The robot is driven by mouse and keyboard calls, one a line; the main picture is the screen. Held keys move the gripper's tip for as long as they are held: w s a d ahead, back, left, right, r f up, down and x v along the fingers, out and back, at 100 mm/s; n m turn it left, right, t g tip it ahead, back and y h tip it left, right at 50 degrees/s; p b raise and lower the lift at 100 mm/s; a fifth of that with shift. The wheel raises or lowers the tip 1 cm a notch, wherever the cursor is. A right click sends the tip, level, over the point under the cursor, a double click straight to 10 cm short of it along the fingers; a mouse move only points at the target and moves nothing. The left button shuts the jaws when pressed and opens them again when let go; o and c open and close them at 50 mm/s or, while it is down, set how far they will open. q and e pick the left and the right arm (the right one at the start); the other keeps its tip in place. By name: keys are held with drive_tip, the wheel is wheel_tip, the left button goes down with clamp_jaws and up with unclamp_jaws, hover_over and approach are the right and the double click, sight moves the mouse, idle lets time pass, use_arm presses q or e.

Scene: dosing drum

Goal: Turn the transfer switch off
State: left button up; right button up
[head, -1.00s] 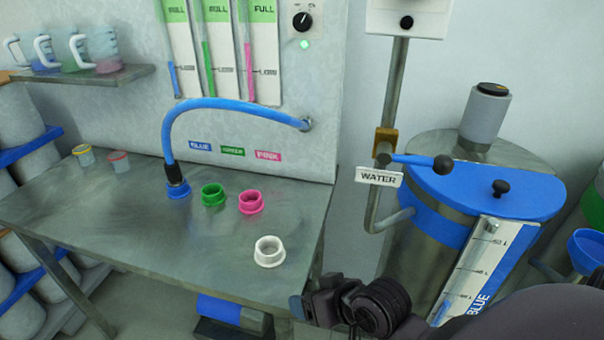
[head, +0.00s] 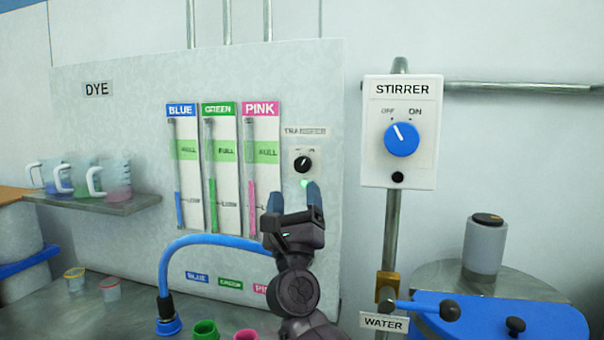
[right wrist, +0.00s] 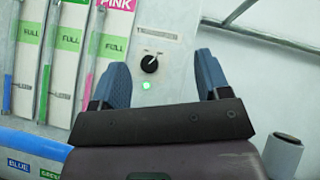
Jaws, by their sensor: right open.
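The transfer switch (head: 303,164) is a small black knob on the pale dye panel, under the word TRANSFER. Its pointer tilts to the upper right, and a green lamp (head: 305,183) glows below it. In the right wrist view the knob (right wrist: 150,64) lies ahead, between the two blue fingertips, with the lit lamp (right wrist: 147,86) under it. My right gripper (head: 294,197) is open and empty, just below the knob in the head view and apart from it. It also shows in the right wrist view (right wrist: 160,80). My left gripper is not in view.
Blue, green and pink gauges (head: 212,170) stand left of the switch. A blue hose (head: 205,241) arches below them. The stirrer box (head: 402,130) with a blue knob is to the right, above the water valve (head: 420,308). Jugs (head: 85,178) sit on a shelf at left.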

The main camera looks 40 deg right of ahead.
drive_tip(key=w+d+r+m+g+h, duration=0.35)
drive_tip(key=m+g, duration=0.35)
drive_tip(key=m, duration=0.3)
drive_tip(key=m+g+y, duration=0.4)
drive_tip(key=m+y, duration=0.2)
approach(302, 165)
drive_tip(key=shift+h, duration=0.25)
drive_tip(key=x, duration=1)
drive_tip(key=shift+w+d+f, duration=0.1)
drive_tip(key=shift+w+f, duration=0.05)
drive_tip(key=shift+w, duration=0.05)
drive_tip(key=c, duration=0.9)
